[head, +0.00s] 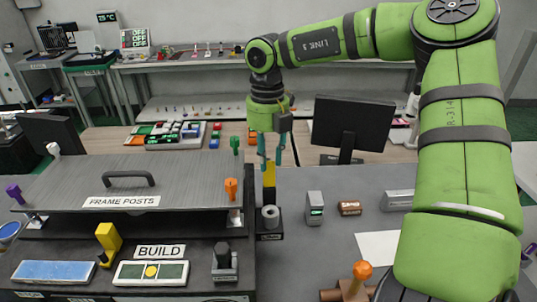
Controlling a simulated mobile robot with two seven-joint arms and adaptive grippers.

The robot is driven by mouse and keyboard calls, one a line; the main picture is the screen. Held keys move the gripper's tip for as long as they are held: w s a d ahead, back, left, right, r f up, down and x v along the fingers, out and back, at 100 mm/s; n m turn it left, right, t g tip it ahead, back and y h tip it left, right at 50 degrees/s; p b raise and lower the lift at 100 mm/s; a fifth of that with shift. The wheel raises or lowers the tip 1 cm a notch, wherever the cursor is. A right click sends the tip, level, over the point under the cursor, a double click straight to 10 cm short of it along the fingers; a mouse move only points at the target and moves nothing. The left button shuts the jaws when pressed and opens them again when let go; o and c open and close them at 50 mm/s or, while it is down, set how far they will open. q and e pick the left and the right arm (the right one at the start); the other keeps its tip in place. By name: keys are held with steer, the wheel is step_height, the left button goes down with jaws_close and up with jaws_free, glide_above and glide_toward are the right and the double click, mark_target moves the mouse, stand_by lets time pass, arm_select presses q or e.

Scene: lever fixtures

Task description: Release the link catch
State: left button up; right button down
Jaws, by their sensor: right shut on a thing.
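My right gripper (270,158), at the end of the green arm, points straight down at the right edge of the grey panel. Its teal fingers are shut on the top of an upright yellow lever (269,181). The lever stands on a dark fixture with a grey cylinder (270,216) at its front and a small label too small to read. This fixture appears to be the link catch; I cannot tell whether it is latched. The fingers partly hide the lever's top. My left gripper is not in view.
Left of the lever is the grey "FRAME POSTS" panel (75,188) with a handle (128,179) and orange knob (231,189). Below it are a yellow lever (108,241) and "BUILD" button (151,271). A small grey box (315,209) stands right; a monitor (352,122) is behind.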

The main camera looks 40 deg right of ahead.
steer(key=shift+w+d+f+g+y+p, duration=0.15)
steer(key=shift+w+d+g+y+p, duration=0.2)
steer(key=shift+g+y, duration=0.3)
steer(key=shift+d+f+g, duration=0.1)
steer(key=shift+g, duration=0.15)
steer(key=shift+f+y, duration=0.1)
steer(key=shift+y, duration=0.15)
steer(key=c, duration=1.1)
jaws_free()
steer(key=shift+f, duration=0.1)
steer(key=shift+w, duration=0.65)
steer(key=v, duration=1.1)
steer(key=shift+w+r, duration=0.2)
steer(key=shift+w, duration=0.15)
steer(key=shift+r, duration=0.1)
